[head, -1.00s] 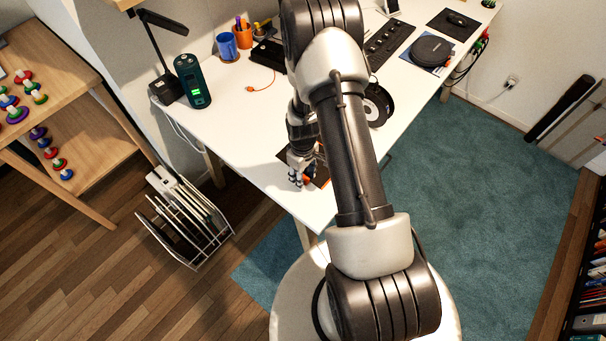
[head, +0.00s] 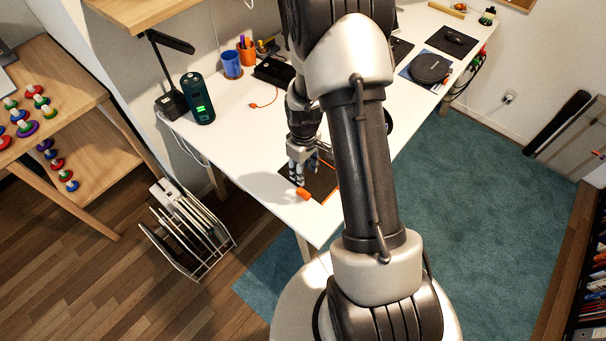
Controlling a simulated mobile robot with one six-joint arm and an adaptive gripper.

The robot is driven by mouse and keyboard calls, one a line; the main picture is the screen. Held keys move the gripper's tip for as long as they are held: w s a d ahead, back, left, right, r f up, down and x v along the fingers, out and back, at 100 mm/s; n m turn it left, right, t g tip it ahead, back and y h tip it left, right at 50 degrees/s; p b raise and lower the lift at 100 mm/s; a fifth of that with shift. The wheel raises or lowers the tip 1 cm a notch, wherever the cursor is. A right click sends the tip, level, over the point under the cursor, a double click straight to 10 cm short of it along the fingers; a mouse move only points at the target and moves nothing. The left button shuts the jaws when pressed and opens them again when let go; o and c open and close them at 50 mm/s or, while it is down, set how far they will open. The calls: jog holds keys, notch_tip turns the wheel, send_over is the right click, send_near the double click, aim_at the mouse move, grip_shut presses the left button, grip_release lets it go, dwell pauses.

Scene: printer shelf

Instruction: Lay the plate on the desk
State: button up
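The plate (head: 322,184) is a thin dark sheet with an orange edge. It appears to lie flat on the white desk (head: 262,165), near its front edge. A small orange piece (head: 303,194) shows at the plate's front left corner. My gripper (head: 302,176) points down just behind that orange piece, over the plate's left part. Its fingers look spread, with a visible gap to the orange piece and nothing seen between them. My arm hides the plate's right side.
A green-lit dark canister (head: 198,98), a blue cup (head: 231,64) and an orange pen cup (head: 246,51) stand at the desk's back left. A round black device (head: 430,68) is farther right. A wire rack (head: 190,228) stands on the floor left of the desk.

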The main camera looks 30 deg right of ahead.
jog(key=s+a+r+m+t, duration=0.1)
jog(key=s+a+r, duration=0.15)
jog(key=r, duration=0.75)
jog(key=s+a+r+m+t, duration=0.1)
jog(key=a+r, duration=0.2)
jog(key=r, duration=0.7)
jog(key=s+a+r+m+t, duration=0.1)
jog(key=s+a+r, duration=0.2)
jog(key=s+r, duration=0.3)
jog(key=s+a+r+m+t, duration=0.1)
jog(key=s+a+r, duration=0.2)
jog(key=s+r, duration=0.3)
jog(key=s, duration=0.4)
jog(key=shift+s+a+r+t, duration=0.15)
jog(key=shift+a+r+t, duration=0.15)
jog(key=shift+a, duration=0.05)
notch_tip(320, 180, down, 2)
jog(key=shift+f+b, duration=0.1)
jog(key=shift+b, duration=0.95)
jog(key=shift+r, duration=0.2)
jog(key=shift+c, duration=0.5)
jog(key=shift+d, duration=0.1)
